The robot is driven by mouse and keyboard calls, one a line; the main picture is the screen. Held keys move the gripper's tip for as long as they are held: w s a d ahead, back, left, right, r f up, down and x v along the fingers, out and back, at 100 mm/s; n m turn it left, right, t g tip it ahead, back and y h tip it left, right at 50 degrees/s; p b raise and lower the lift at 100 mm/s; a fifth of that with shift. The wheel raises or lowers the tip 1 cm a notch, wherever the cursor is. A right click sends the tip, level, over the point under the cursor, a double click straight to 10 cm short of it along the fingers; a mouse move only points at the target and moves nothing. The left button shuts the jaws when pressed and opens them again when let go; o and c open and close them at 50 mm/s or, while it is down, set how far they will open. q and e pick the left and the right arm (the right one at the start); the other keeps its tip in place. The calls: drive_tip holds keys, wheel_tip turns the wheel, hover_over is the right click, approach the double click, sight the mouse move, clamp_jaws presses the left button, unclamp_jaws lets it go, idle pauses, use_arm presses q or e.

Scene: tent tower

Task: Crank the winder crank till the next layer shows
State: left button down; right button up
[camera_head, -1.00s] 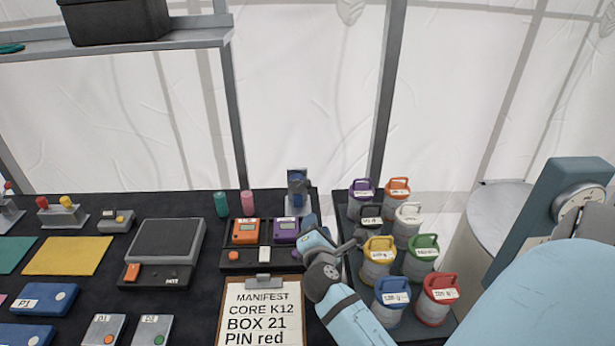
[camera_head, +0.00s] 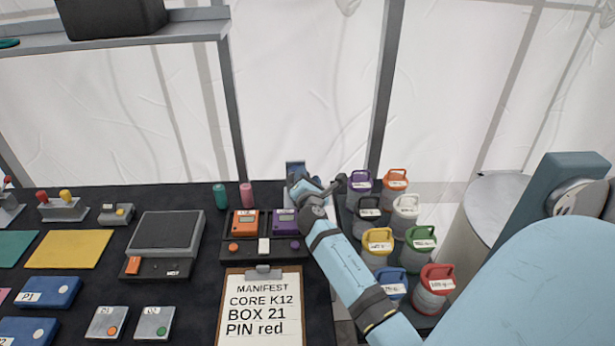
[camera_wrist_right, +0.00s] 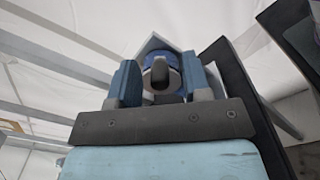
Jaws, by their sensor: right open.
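The winder (camera_head: 294,168) is a small blue and grey device at the back right of the table. Only its top shows in the head view, because my right gripper (camera_head: 304,189) and forearm cover the rest. In the right wrist view, the winder's round blue body (camera_wrist_right: 173,58) with a dark upright knob, which looks like the crank (camera_wrist_right: 161,72), is seen between the two blue fingers of my open right gripper (camera_wrist_right: 164,80). I cannot tell whether the fingers touch it. My left gripper is not in view.
Jugs with coloured lids, such as the purple-lidded one (camera_head: 359,186), stand close right of my right arm. Orange (camera_head: 245,223) and purple devices sit on a dark tray just left. A manifest clipboard (camera_head: 262,285) lies in front. Teal (camera_head: 220,197) and pink (camera_head: 246,196) cylinders stand left of the winder.

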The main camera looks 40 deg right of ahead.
drive_tip(key=shift+w+d, duration=0.15)
clamp_jaws()
drive_tip(key=shift+f, duration=0.1)
drive_tip(key=shift+d+f+m+b, duration=0.1)
drive_tip(key=shift+f+m+b, duration=0.25)
drive_tip(key=shift+m+b, duration=0.5)
drive_tip(key=m, duration=0.1)
drive_tip(key=m+b, duration=0.1)
drive_tip(key=f+m+b, duration=0.1)
drive_tip(key=shift+s+d, duration=0.15)
drive_tip(key=shift+s, duration=0.1)
drive_tip(key=shift+f+m+b, duration=0.2)
drive_tip(key=shift+m+b, duration=0.8)
drive_tip(key=shift+m, duration=0.15)
